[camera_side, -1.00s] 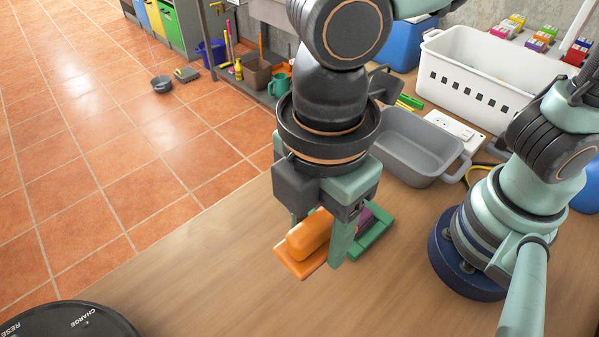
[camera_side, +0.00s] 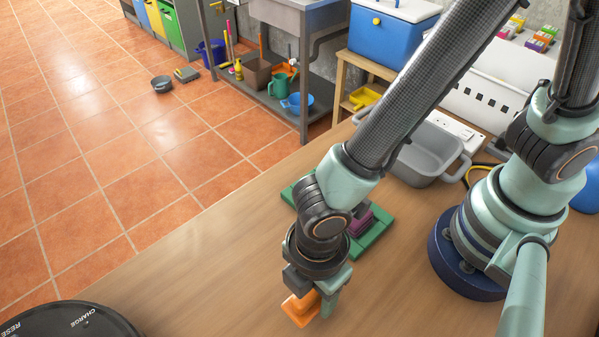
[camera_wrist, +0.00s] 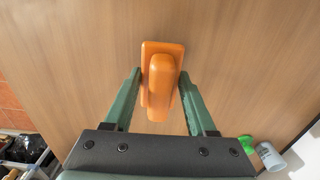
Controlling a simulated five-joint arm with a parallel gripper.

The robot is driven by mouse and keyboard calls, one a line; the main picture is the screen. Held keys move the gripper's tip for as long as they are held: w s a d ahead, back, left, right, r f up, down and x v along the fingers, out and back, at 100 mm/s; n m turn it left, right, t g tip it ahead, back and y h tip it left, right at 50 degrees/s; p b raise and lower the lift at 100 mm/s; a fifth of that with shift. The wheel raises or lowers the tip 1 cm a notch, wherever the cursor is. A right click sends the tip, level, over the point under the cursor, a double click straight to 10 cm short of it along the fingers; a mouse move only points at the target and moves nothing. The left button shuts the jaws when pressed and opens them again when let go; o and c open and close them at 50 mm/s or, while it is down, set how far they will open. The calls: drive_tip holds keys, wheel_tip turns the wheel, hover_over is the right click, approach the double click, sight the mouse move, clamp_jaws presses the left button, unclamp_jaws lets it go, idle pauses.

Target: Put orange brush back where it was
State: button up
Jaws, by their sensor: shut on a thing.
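The orange brush (camera_side: 301,309) is a flat orange block with a raised rounded handle. My gripper (camera_side: 318,300) is shut on it, low over the near part of the wooden table in the side view. In the wrist view the brush (camera_wrist: 162,80) sits between my two green fingers (camera_wrist: 158,100), its long side pointing away from the gripper. I cannot tell whether its underside touches the table. A green tray (camera_side: 372,240) with a purple block (camera_side: 360,222) on it lies behind my gripper, partly hidden by my arm.
A grey tub (camera_side: 428,155), a white power strip (camera_side: 452,125) and a white basket (camera_side: 490,90) stand at the back. A round black device (camera_side: 65,322) is at the lower left. The wooden table (camera_side: 190,270) left of my gripper is clear.

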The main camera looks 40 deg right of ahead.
sight(312, 300)
drive_tip(key=shift+f, duration=1.5)
drive_tip(key=shift+f, duration=0.1)
drive_tip(key=o, duration=1.3)
wheel_tip(312, 300, up, 12)
drive_tip(key=shift+w+r, duration=0.1)
drive_tip(key=w+d+r+m+t, duration=0.1)
drive_tip(key=w+d+r+m, duration=0.25)
drive_tip(key=w+d, duration=0.2)
drive_tip(key=w+d+r+m+t+y, duration=0.1)
drive_tip(key=w+d+r+m+t, duration=0.15)
drive_tip(key=w+d+m, duration=0.35)
drive_tip(key=w+d+r+m, duration=0.2)
drive_tip(key=d+r+m, duration=0.15)
drive_tip(key=d, duration=0.35)
drive_tip(key=d+r+m, duration=0.1)
drive_tip(key=d, duration=0.2)
drive_tip(key=d+r+m+t, duration=0.1)
drive_tip(key=d+m, duration=0.1)
drive_tip(key=d, duration=0.1)
drive_tip(key=d+r+m+t+h, duration=0.1)
drive_tip(key=d+m, duration=0.1)
drive_tip(key=d, duration=0.1)
drive_tip(key=shift+w+d+r, duration=0.1)
drive_tip(key=shift+w+d, duration=0.05)
drive_tip(key=shift+d, duration=0.1)
